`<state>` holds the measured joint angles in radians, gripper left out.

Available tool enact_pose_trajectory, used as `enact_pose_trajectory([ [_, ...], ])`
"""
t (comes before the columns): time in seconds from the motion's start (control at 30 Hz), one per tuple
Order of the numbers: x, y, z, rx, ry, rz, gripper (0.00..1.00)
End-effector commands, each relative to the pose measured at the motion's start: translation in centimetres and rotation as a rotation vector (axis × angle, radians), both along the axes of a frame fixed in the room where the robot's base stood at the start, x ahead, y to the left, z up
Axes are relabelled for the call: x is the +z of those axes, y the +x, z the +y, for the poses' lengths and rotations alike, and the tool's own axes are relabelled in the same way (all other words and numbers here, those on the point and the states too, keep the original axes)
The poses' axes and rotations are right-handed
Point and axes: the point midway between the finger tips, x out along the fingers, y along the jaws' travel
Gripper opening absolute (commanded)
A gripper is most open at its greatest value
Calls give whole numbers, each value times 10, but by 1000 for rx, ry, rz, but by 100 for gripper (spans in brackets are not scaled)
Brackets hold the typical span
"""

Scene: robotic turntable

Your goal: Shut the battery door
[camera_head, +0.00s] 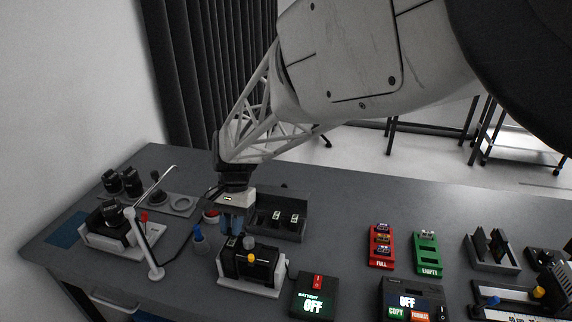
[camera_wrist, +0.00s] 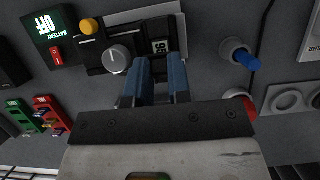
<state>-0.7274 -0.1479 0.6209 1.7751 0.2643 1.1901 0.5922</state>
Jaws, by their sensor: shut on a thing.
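A black device (camera_head: 258,268) sits in a white holder (camera_head: 240,287) at the front of the table, with a yellow knob and a grey knob on it. It also shows in the wrist view (camera_wrist: 95,58), where a small labelled block (camera_wrist: 160,46) is at its right end. My gripper (camera_head: 231,235) points down over the device's left end. Its blue fingers (camera_wrist: 160,75) are shut on a part there, beside the labelled block. I cannot clearly make out the battery door; the fingers partly hide that end.
A dark tray (camera_head: 290,233) with labelled blocks is right behind. A battery panel (camera_head: 314,298) reading OFF stands right of the device. A blue-topped knob (camera_head: 199,238) and a white lever stand (camera_head: 155,271) are close on the left. Red (camera_head: 381,260) and green (camera_head: 427,264) racks stand farther right.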

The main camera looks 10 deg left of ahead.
Motion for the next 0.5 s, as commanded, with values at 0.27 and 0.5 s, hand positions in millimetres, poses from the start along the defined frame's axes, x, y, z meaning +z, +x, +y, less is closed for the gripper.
enact_pose_trajectory([
  [0.27,-2,-7,0,2,1,-115,0],
  [0.5,-8,-16,0,4,1,-277,0],
])
